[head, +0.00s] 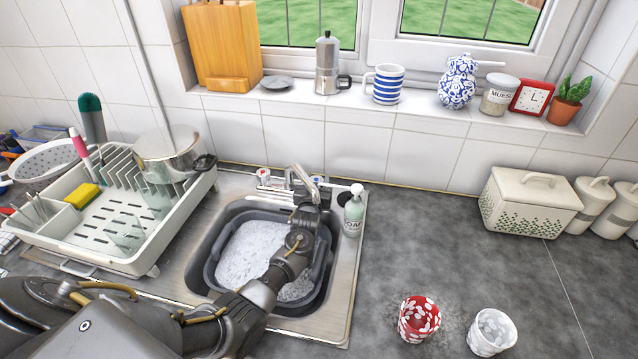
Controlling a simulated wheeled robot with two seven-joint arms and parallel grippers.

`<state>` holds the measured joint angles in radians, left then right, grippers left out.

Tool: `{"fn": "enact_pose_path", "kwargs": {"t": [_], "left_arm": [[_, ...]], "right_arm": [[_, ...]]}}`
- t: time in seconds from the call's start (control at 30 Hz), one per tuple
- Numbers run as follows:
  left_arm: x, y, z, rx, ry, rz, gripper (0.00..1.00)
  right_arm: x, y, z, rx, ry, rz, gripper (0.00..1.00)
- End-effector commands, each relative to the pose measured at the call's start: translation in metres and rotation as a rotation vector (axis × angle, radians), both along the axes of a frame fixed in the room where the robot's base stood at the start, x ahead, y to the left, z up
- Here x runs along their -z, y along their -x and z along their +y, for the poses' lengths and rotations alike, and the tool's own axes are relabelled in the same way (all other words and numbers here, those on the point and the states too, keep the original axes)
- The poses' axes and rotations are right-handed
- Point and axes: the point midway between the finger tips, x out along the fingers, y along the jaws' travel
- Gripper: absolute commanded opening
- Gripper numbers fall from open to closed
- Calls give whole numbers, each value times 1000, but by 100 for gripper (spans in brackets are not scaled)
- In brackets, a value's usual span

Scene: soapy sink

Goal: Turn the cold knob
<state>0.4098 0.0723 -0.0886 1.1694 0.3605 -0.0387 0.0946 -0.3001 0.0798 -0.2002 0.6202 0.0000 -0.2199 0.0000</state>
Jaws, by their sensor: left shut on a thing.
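The steel tap (290,181) stands at the back rim of the sink (352,270). A knob with a reddish mark (263,175) shows at the left end of the tap. My left arm reaches in from the left over the sink. My left gripper (312,187) is at the right end of the tap, shut on the cold knob there. The gripper hides most of that knob and part of the tap. My right gripper is out of view.
A grey basin of suds (246,252) sits in the sink under my arm. A soap bottle (354,212) stands close to the right of my gripper. A dish rack (88,246) with a pot (168,155) is at left. Red (419,319) and white (492,332) patterned cups stand front right.

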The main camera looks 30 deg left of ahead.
Motion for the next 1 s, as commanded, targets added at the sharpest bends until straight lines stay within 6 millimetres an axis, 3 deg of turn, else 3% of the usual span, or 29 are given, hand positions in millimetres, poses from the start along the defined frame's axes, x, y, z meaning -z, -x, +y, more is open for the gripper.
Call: {"fn": "enact_pose_path", "kwargs": {"t": [0.33,0.87,0.9,1.0], "left_arm": [[2,0,1,-154,2,0,20],[1,1,2,-185,-1,1,20],[1,1,2,-185,-1,1,46],[1,1,2,-185,-1,1,59]], "right_arm": [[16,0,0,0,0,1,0],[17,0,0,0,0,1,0],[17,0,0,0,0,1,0],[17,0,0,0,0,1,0]]}}
